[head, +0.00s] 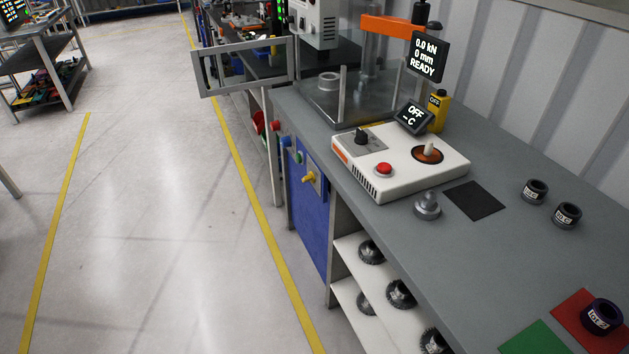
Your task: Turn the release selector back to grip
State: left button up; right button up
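A yellow selector-like handle (309,177) sticks out from the front of the blue cabinet (307,212) under the bench edge. A black rotary knob (361,136) sits on top of the white control unit (392,185). No readable label shows which of these is the release selector, and I cannot tell their set positions. The white unit also carries a red push button (384,169) and a pale peg (429,149) in an orange-rimmed recess. Neither of my grippers is in view.
The grey bench (450,257) carries a press with a display (427,58) reading 0.0 kN, 0 mm, READY. A metal frame (243,66) juts over the aisle. Dark rings (535,191) stand at right. The floor (170,200) at left is clear.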

aim_at(312, 178)
jog(key=i+j+z, duration=0.15)
jog(key=z, duration=0.2)
jog(key=i+j+z, duration=0.1)
jog(key=j+z, duration=0.3)
jog(key=i+j+z, duration=0.15)
jog(key=j, duration=0.3)
jog(key=j+z, duration=0.1)
jog(key=j, duration=0.35)
jog(key=i+j, duration=0.15)
jog(key=j, duration=0.45)
jog(key=i+j+z, duration=0.1)
jog(key=j, duration=0.5)
jog(key=i+j+z, duration=0.1)
jog(key=j, duration=0.5)
